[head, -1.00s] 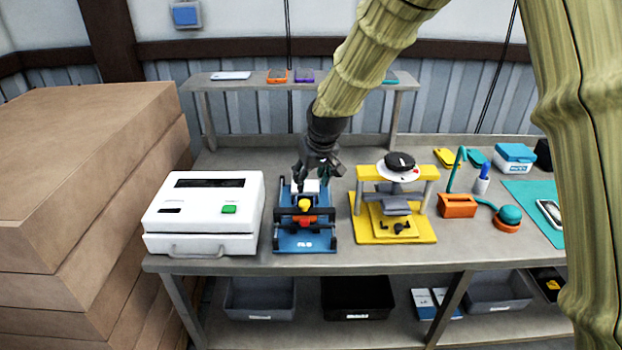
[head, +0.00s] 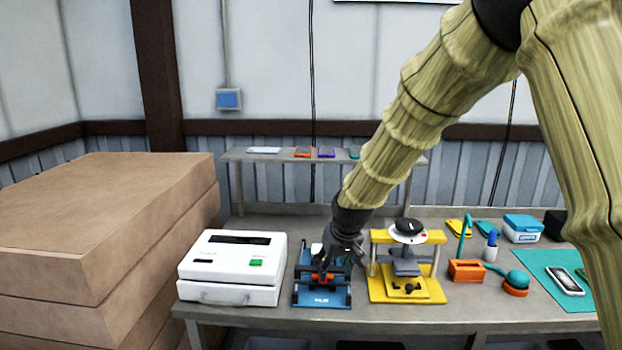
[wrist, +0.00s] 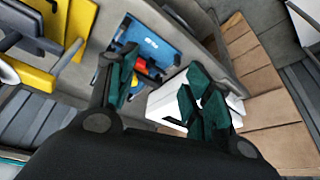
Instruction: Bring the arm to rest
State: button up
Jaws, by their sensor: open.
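My gripper (head: 336,266) hangs at the end of my arm above the blue fixture (head: 322,297) on the workbench. In the wrist view my gripper (wrist: 160,95) has its two dark green fingers spread apart, with nothing held between them. The blue fixture also shows in the wrist view (wrist: 163,48), past the left finger, with orange and yellow parts on it. In the head view my wrist and gripper hide much of the fixture. Whether the fingers touch it is unclear.
A white machine (head: 232,268) stands left of the fixture and a yellow press (head: 407,284) close on its right. Stacked brown cartons (head: 100,235) fill the left side. An orange holder (head: 466,271) and a teal mat (head: 540,270) lie farther right. A raised shelf (head: 270,157) runs behind.

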jog(key=s+d+f+m+g, duration=0.1)
jog(key=s+d+f, duration=0.2)
jog(key=s+f, duration=0.5)
jog(key=s+d+f+m+g, duration=0.1)
jog(key=s+d+f, duration=0.3)
jog(key=f, duration=0.9)
jog(key=s+d+f, duration=0.1)
jog(key=s+f, duration=0.6)
jog(key=f, duration=0.3)
jog(key=s+d+f, duration=0.3)
jog(key=s+f, duration=0.1)
jog(key=s, duration=0.6)
jog(key=s+d+f+m+g+h+b, duration=0.1)
jog(key=s+d+f, duration=0.2)
jog(key=s, duration=0.7)
jog(key=s+d+f+m+g, duration=0.1)
jog(key=s+d+f, duration=0.2)
jog(key=s, duration=0.7)
notch_tip(320, 180, down, 2)
jog(key=shift+f, duration=0.25)
